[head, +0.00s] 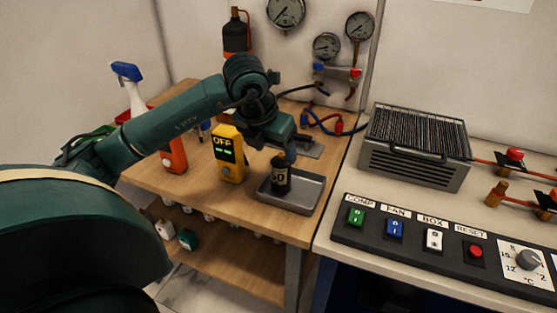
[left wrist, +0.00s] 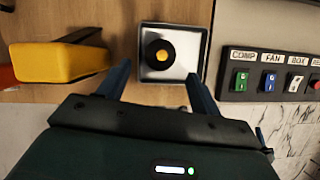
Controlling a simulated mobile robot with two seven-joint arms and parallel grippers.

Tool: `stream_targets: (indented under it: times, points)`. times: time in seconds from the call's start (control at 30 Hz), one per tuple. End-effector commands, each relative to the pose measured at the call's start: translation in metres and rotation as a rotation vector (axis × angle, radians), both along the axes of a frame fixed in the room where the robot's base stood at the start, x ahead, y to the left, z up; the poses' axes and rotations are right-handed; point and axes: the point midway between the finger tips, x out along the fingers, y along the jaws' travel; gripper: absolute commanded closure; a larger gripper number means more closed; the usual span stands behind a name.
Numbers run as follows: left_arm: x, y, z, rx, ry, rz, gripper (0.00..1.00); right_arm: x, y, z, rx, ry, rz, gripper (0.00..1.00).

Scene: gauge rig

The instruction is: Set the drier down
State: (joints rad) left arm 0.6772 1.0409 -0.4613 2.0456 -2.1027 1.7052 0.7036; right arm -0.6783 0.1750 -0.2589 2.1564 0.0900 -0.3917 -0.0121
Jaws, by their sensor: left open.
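The drier (head: 281,178) is a small black cylinder with a pale label, standing upright in a shallow metal tray (head: 306,198) on the wooden bench. In the left wrist view the drier (left wrist: 160,56) shows end-on as a dark disc with a yellow centre, inside the tray (left wrist: 147,32). My left gripper (head: 286,157) is just over the drier. Its two fingers (left wrist: 159,74) are spread, with the drier lying between and a little beyond their tips in the picture. My right gripper is not in view.
A yellow meter reading OFF (head: 229,154) stands left of the tray, with a red-orange bottle (head: 174,154) farther left. A control panel (head: 395,235) and a finned unit (head: 415,145) are on the right. Gauges and hoses are behind.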

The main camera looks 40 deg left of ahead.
Motion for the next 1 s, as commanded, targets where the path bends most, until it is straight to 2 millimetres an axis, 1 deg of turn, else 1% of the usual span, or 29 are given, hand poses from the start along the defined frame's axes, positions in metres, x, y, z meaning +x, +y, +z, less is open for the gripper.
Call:
stream_targets:
  times: [0.03, 0.1, 0.2, 0.3, 1.0]
  points:
    - [-0.004, 0.0, 0.01, 0.002, -0.003, 0.0, 0.36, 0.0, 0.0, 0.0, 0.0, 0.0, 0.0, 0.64]
    - [-0.008, 0.0, 0.02, 0.002, -0.003, -0.001, 0.36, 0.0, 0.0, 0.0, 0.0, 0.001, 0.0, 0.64]
    - [-0.012, -0.001, 0.03, 0.001, -0.002, 0.0, 0.36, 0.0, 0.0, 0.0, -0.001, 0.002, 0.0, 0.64]
    - [-0.015, -0.001, 0.035, 0.0, 0.0, 0.0, 0.36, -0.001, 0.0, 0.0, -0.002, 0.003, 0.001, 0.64]
    - [-0.016, -0.001, 0.037, 0.0, 0.001, 0.0, 0.36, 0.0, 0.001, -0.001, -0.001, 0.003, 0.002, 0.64]
